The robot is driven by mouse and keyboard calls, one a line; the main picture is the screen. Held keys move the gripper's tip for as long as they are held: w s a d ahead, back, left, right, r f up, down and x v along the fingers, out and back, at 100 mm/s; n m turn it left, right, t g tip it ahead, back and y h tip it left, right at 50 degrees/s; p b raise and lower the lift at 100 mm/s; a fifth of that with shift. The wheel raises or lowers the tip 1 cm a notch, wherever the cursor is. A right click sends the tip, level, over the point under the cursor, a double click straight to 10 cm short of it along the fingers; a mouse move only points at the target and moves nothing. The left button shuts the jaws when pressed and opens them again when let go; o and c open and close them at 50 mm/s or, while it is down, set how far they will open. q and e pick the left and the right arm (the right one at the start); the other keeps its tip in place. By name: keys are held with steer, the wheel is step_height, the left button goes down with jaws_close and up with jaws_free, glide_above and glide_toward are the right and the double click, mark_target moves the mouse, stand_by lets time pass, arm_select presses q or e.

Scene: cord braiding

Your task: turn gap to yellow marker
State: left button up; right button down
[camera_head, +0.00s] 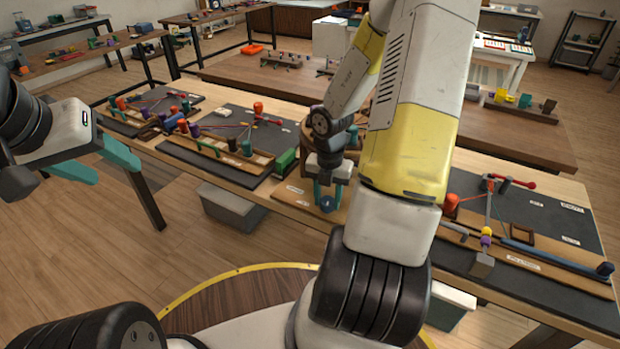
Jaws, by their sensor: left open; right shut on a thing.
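My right gripper (327,196) reaches down at the front middle of the workbench. Its teal fingers are shut on a small round dark blue part (328,204), which looks like a knob, over a wooden board (293,192). The gap cannot be made out at this size. No yellow marker shows clearly beside the blue part; my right arm hides the bench just right of it. My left gripper (115,172) is at the left, in front of the bench edge, with its teal fingers apart and nothing between them.
Left on the bench, a dark mat (190,147) bears a wooden rack with coloured pegs and a green block (285,160). Right of my arm, a board holds cords, a yellow bead (486,232), a grey block (482,264) and a blue bar (550,258). A grey bin (230,207) stands below.

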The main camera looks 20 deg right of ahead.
mark_target(327, 201)
steer(key=c, duration=0.9)
jaws_free()
steer(key=shift+o, duration=0.2)
steer(key=shift+r, duration=3.9)
